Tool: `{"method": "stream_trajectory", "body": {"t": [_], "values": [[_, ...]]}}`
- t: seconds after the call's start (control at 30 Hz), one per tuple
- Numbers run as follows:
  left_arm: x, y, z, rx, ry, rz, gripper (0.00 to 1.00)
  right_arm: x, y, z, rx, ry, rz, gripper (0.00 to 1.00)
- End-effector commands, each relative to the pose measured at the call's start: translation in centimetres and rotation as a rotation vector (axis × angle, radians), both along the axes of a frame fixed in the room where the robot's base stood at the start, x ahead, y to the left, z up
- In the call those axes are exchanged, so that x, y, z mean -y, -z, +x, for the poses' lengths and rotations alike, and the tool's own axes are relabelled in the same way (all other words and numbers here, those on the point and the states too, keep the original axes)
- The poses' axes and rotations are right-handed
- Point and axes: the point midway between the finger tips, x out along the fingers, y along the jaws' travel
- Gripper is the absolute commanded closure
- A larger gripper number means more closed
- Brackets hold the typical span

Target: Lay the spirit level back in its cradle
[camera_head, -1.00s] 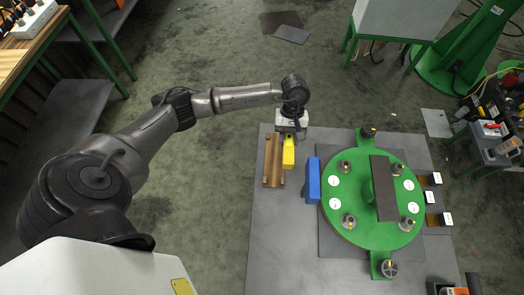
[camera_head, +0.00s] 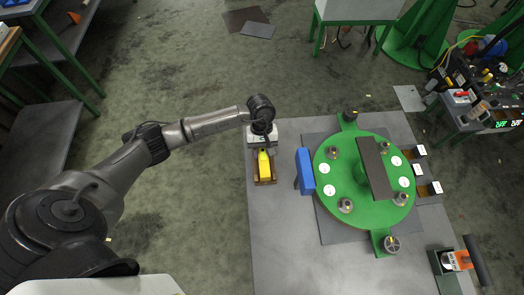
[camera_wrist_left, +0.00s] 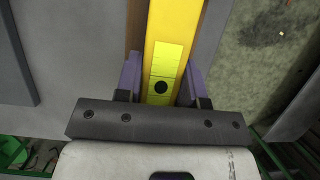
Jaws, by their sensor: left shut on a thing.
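The yellow spirit level (camera_head: 264,165) is held by my left gripper (camera_head: 262,147) near the left edge of the grey table. It lines up over the brown cradle (camera_head: 266,182), whose near end shows below it. I cannot tell whether the level touches the cradle or hangs just above it. In the left wrist view, the level (camera_wrist_left: 172,35) runs between the two fingers of the left gripper (camera_wrist_left: 160,88), which are shut on it. A strip of the brown cradle (camera_wrist_left: 136,28) shows along its left side. My right gripper is not in view.
A blue block (camera_head: 305,171) stands right of the cradle, beside the green round plate (camera_head: 345,180) with its knobs and dark bar. Small black holders (camera_head: 428,188) sit at the table's right. The grey table (camera_head: 275,240) is bare in front of the cradle.

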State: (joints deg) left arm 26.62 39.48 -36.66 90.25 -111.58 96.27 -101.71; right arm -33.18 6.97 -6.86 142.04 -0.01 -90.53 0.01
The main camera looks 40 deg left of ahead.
Motion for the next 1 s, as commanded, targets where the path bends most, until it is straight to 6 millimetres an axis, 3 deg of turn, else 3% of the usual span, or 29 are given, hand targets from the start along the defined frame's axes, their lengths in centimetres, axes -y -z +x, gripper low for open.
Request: {"method": "stream_trajectory", "body": {"t": [0.3,0.33,0.6,1.0], "values": [[0.0,0.2,0.1,0.002,0.000,-0.001,1.00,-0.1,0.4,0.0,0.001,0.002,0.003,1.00],[0.0,0.2,0.0,0.002,0.001,0.000,0.63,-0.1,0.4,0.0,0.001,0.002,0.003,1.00],[0.0,0.1,0.0,0.001,0.001,-0.001,0.39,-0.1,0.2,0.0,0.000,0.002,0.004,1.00],[-0.3,-1.0,0.3,0.004,0.000,0.000,0.39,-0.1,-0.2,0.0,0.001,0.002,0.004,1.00]]}}
